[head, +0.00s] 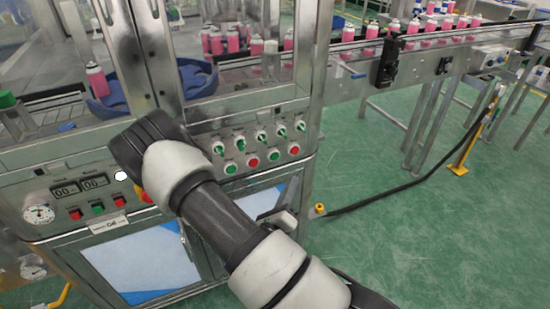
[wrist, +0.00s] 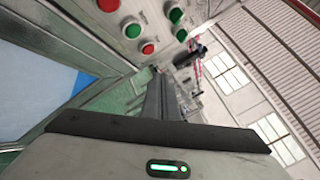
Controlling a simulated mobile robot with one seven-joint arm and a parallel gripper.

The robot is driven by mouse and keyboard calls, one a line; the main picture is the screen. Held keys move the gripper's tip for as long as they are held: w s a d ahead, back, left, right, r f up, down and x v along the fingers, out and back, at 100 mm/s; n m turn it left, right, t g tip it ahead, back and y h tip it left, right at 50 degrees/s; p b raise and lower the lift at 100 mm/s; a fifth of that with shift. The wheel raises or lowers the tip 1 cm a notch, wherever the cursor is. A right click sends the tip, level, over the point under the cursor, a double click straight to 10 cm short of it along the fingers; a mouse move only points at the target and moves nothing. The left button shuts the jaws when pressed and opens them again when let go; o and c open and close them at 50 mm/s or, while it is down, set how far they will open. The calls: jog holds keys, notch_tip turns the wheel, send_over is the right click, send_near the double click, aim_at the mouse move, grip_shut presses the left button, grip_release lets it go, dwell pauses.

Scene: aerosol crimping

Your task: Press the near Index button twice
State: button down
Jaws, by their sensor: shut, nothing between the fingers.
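Push buttons sit on the machine's steel front panel, and I cannot read which is labelled Index. The right group has a green button (head: 230,169), a red button (head: 252,162), a second green one (head: 273,156) and a second red one (head: 294,149). The left group has red, green (head: 98,208) and red buttons. In the wrist view a green button (wrist: 131,30) and a red button (wrist: 148,48) show at the top. My gripper (wrist: 159,76) is shut and empty, with its fingers pointing up the picture near the panel. In the head view my arm hides it; contact with a button cannot be told.
Several green switches (head: 239,143) sit above the right buttons. A gauge (head: 38,214) and digital displays (head: 80,187) are at left. Glass guards stand above the panel. A conveyor (head: 430,38) with pink cans runs to the right; a black cable (head: 380,197) crosses the green floor.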

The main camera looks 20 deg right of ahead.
jog(key=w, duration=0.8)
jog(key=shift+w+b, duration=0.2)
jog(key=shift+b, duration=0.1)
jog(key=shift+w+a, duration=0.1)
jog(key=shift+w, duration=0.1)
dwell(1.6)
jog(key=shift+w, duration=0.2)
jog(key=shift+w, duration=0.4)
dwell(0.8)
jog(key=shift+s, duration=0.1)
jog(key=shift+s+p, duration=0.5)
jog(key=shift+s, duration=0.2)
jog(key=shift+s+p, duration=0.5)
jog(key=shift+s, duration=2)
jog(key=shift+r, duration=0.1)
